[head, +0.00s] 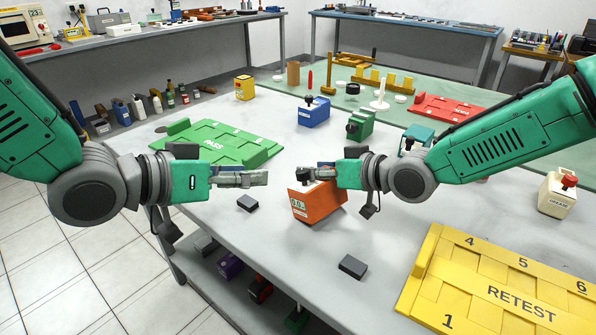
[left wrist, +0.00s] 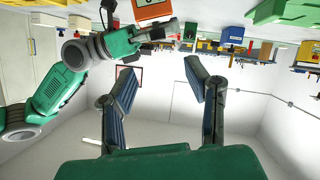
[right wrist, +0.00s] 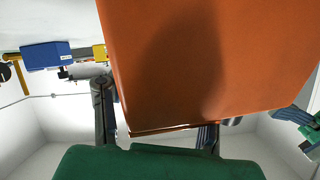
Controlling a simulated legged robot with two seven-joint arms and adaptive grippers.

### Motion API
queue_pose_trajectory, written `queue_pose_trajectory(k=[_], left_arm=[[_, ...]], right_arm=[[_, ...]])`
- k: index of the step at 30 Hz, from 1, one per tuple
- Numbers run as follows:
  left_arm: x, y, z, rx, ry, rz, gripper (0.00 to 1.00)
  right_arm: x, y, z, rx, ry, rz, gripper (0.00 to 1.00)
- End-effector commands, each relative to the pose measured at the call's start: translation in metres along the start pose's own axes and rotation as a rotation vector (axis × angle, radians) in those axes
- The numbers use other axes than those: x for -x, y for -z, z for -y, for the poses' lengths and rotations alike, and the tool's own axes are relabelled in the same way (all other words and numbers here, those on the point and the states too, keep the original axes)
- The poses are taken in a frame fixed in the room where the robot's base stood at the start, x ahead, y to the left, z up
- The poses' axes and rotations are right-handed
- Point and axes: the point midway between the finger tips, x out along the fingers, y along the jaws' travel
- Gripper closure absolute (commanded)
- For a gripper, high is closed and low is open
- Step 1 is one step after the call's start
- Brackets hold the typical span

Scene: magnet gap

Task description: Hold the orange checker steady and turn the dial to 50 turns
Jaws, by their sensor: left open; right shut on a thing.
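The orange checker (head: 318,205) is at the middle of the grey table in the head view, with a small pale display on its front whose reading is too small to be sure of. My right gripper (head: 314,174) is shut on the checker at its upper part. In the right wrist view the checker's orange side (right wrist: 210,60) fills much of the picture between the fingers. The dial cannot be made out clearly; the gripper covers part of the checker's top. My left gripper (head: 262,178) is open and empty, left of the checker and apart from it. Its spread fingers show in the left wrist view (left wrist: 160,88).
Two small dark blocks (head: 248,203) (head: 353,266) lie left and front-right of the checker. A green PASS tray (head: 220,142) is at the left, a yellow RETEST tray (head: 500,290) at the front right. Blue (head: 314,112) and green (head: 361,125) boxes stand behind.

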Motion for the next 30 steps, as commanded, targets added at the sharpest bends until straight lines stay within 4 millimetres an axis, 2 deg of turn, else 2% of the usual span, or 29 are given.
queue_pose_trajectory(k=[1,5,15,21,25,30], left_arm=[[0.000,-0.003,0.001,-0.001,-0.011,-0.008,0.57],[-0.008,-0.004,0.000,-0.007,-0.023,-0.017,0.57],[-0.073,-0.003,-0.002,-0.006,-0.023,-0.015,0.57],[-0.104,-0.002,-0.002,-0.005,-0.022,-0.017,0.57],[-0.114,-0.001,-0.003,-0.006,-0.022,-0.017,0.57],[-0.118,-0.001,-0.003,-0.005,-0.021,-0.017,0.57]], right_arm=[[0.000,-0.013,-0.002,-0.005,-0.003,0.025,0.89],[0.000,-0.013,-0.002,-0.004,-0.003,0.025,0.89],[0.000,-0.013,-0.002,-0.004,-0.003,0.025,0.89],[0.000,-0.013,-0.002,-0.004,-0.003,0.025,0.89],[0.000,-0.013,-0.002,-0.004,-0.003,0.025,0.89],[0.000,-0.013,-0.002,-0.005,-0.003,0.025,0.89]])
